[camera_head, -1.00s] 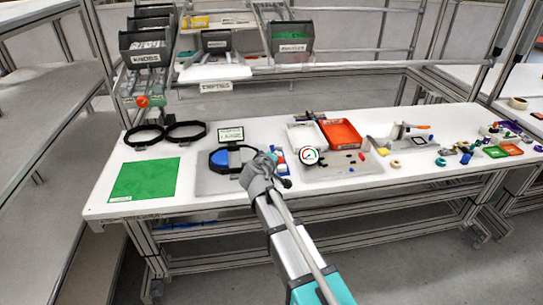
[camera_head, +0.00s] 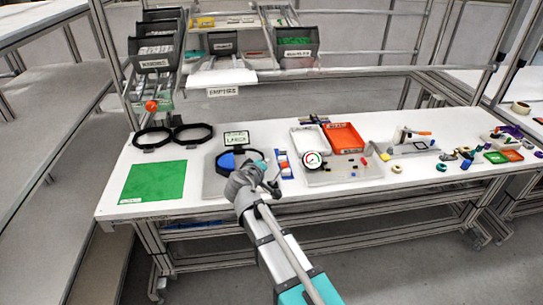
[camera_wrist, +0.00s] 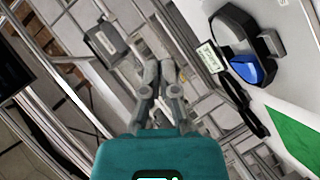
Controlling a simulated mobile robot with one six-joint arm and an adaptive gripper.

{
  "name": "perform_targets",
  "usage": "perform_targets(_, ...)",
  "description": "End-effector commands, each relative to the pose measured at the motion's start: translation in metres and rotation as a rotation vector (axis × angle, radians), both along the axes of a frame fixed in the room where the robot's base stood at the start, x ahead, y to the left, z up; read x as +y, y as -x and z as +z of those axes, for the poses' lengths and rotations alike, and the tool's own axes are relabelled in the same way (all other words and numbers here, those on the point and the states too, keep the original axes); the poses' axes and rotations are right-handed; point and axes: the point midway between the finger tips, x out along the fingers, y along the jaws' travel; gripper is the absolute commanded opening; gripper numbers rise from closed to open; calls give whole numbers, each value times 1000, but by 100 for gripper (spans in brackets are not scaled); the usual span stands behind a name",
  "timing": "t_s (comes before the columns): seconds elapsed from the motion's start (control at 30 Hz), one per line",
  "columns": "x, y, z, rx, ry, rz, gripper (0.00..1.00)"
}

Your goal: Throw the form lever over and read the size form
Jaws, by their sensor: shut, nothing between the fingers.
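The size form, a dark octagonal ring with a blue pad, stands on a grey plate (camera_head: 212,183) at the left middle of the bench. Its blue pad (camera_head: 227,160) shows in the head view, and the dark ring (camera_wrist: 235,24) shows at upper right in the wrist view. A small framed sign (camera_head: 237,138) stands behind it; its lettering is too small to read surely. My gripper (camera_wrist: 159,72) is shut and empty. In the head view my arm's end covers the form's front right. I cannot make out the form lever surely.
A green mat (camera_head: 154,181) and two black rings (camera_head: 152,138) lie to the left. A white tray (camera_head: 308,139), an orange tray (camera_head: 345,139) and a round gauge (camera_head: 312,160) stand to the right. Labelled bins (camera_head: 156,60) rise behind the bench.

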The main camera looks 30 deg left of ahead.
Motion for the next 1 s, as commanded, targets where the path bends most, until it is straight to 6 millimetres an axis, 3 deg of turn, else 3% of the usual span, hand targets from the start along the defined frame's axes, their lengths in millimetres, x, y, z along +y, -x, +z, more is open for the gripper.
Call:
perform_targets(0.1,-4,17,9,0,0,1,0)
perform_targets(0.3,-6,33,14,-1,1,0,0)
perform_targets(1.0,-7,36,14,-1,1,-3,0)
